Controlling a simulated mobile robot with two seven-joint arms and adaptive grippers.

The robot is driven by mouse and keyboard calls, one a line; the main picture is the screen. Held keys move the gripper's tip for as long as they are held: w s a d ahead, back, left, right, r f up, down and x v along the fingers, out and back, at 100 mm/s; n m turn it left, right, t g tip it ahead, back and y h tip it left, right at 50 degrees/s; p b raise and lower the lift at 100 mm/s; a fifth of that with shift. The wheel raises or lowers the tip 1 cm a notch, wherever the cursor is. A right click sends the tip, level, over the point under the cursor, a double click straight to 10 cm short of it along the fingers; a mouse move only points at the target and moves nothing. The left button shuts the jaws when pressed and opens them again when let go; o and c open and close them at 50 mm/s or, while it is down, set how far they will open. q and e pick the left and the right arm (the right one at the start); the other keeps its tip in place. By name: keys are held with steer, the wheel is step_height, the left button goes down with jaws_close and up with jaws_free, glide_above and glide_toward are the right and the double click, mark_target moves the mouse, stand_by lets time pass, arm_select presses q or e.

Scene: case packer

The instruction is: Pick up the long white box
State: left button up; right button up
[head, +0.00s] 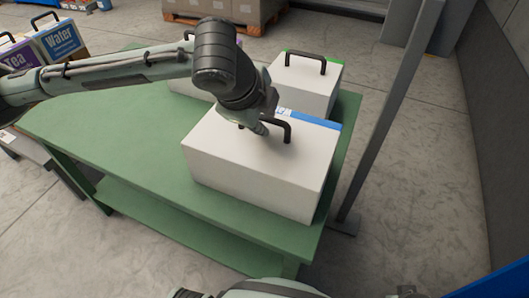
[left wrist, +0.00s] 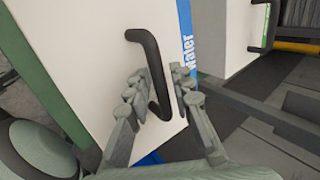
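A long white box (head: 250,172) with a blue stripe and a black handle (head: 287,131) on top stands on the green table, at its near right end. My left gripper (head: 262,128) is low over the box's top at the handle. In the left wrist view the white box (left wrist: 95,75) fills the left and middle. There my left gripper (left wrist: 163,90) is open, with its fingers on either side of the lower part of the black handle (left wrist: 149,60); contact cannot be told. My right gripper is not in view.
A white box with a green stripe (head: 310,88) and black handle stands behind on the green table (head: 115,140). Another white box is mostly hidden behind my left arm. Tea and Water boxes (head: 62,42) stand at far left. A grey post (head: 385,120) rises right of the table.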

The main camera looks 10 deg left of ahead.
arm_select(q)
steer(key=shift+c, duration=0.5)
jaws_close()
steer(key=shift+w+r, duration=0.1)
steer(key=shift+r, duration=0.1)
